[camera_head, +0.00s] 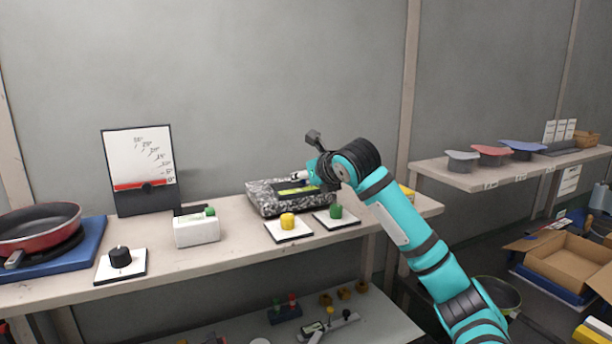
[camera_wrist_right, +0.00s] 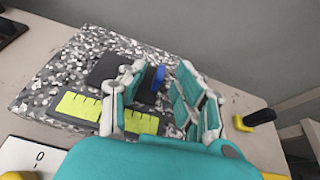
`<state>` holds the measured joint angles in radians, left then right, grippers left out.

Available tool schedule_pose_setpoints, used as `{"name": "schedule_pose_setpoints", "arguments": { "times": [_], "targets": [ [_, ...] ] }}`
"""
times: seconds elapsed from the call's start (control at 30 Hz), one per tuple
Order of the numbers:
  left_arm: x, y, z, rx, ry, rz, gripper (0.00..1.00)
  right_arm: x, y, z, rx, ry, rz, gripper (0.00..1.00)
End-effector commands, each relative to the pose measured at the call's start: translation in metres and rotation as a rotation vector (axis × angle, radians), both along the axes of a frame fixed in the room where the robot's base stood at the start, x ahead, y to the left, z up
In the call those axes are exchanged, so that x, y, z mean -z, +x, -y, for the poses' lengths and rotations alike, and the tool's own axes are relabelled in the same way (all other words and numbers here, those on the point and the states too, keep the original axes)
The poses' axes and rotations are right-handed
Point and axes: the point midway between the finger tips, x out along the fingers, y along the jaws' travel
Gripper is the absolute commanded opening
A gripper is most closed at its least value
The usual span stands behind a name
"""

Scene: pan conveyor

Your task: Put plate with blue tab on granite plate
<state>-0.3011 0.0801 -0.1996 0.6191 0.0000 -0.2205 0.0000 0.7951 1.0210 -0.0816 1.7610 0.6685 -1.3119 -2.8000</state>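The granite plate (camera_head: 262,206) is a speckled black-and-white slab on the bench in the head view. It fills the left of the right wrist view (camera_wrist_right: 42,88). A dark plate (camera_wrist_right: 108,68) lies on the granite, and an upright blue tab (camera_wrist_right: 158,77) shows at its right side. My right gripper (camera_wrist_right: 168,98) is over the granite with its fingers apart. The blue tab shows in the gap between the fingers, with no clear contact. The left finger hides part of the dark plate. In the head view my right gripper (camera_head: 308,176) is small and partly hidden. My left gripper is out of view.
A yellow-green marked strip (camera_wrist_right: 78,106) lies in front of the dark plate. Yellow (camera_head: 287,221) and green (camera_head: 336,211) knobs stand before the granite. A black-handled item (camera_wrist_right: 258,118) is at its right. A white box (camera_head: 197,231) stands left; bare bench lies between.

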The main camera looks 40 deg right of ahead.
Motion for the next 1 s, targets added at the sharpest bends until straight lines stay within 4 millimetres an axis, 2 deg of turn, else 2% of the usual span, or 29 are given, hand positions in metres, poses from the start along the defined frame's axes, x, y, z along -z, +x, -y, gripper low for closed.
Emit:
{"name": "schedule_pose_setpoints", "arguments": {
  "times": [0.17, 0.4, 0.6, 0.8, 1.0],
  "targets": [
    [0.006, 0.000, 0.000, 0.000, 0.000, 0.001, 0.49, -0.009, -0.017, -0.003, 0.002, -0.004, 0.004, 0.32],
    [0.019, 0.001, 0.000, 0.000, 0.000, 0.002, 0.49, -0.028, -0.063, -0.018, 0.002, -0.006, 0.004, 0.32],
    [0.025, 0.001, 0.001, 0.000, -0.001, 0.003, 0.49, -0.041, -0.093, -0.027, 0.001, -0.002, 0.003, 0.32],
    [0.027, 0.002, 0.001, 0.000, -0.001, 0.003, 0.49, -0.047, -0.105, -0.032, 0.000, 0.000, 0.001, 0.32],
    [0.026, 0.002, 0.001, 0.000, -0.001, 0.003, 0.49, -0.048, -0.106, -0.032, 0.000, 0.001, 0.000, 0.32]
  ]
}}
